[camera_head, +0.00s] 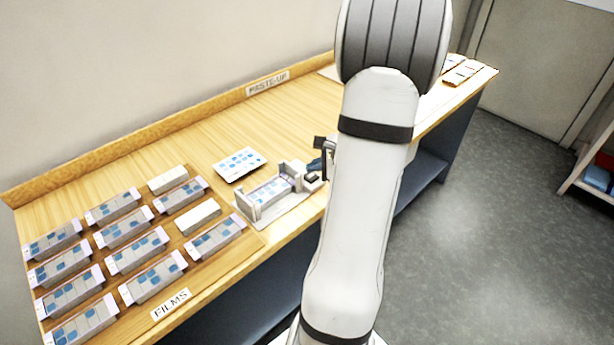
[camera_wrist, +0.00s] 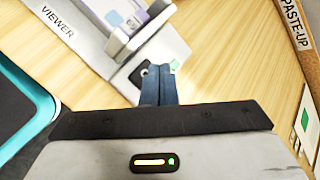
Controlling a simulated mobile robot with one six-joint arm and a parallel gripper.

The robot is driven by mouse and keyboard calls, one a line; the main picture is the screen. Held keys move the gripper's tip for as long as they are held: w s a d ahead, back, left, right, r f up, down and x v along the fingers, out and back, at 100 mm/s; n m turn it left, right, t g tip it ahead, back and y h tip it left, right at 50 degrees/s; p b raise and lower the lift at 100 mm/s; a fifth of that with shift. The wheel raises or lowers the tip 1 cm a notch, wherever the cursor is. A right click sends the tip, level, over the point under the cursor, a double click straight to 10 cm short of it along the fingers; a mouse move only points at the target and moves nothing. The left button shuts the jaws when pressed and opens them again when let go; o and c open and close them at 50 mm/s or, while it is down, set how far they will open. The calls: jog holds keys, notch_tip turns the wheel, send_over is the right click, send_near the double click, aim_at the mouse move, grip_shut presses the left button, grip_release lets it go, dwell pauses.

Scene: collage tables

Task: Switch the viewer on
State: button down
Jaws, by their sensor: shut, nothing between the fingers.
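A white card with blue squares (camera_head: 240,164) lies behind the viewer. Several film strips (camera_head: 153,278) lie at the left on a board near the FILMS label (camera_head: 170,303). A PASTE-UP label (camera_head: 267,84) is on the back ledge. My arm hides the table's middle right.

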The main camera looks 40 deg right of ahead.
aim_at(313, 178)
notch_tip(313, 178, up, 6)
jog(key=p, duration=0.4)
dwell(0.3)
dwell(0.3)
jog(key=a+r+n+g+y, duration=0.1)
jog(key=a+r+n+g, duration=0.15)
jog(key=a+n, duration=0.45)
jog(key=a+r+n+g+y, duration=0.1)
jog(key=a+r+n, duration=0.2)
jog(key=a, duration=0.7)
jog(key=s+a+r+n+g+h, duration=0.2)
jog(key=s+a+r+n+h, duration=0.2)
jog(key=s+a+n, duration=0.7)
jog(key=s+r+n, duration=0.1)
jog(key=n, duration=0.1)
jog(key=shift+s+n+g+h, duration=0.25)
jog(key=shift+n+g+h, duration=0.05)
jog(key=shift+n+g, duration=0.1)
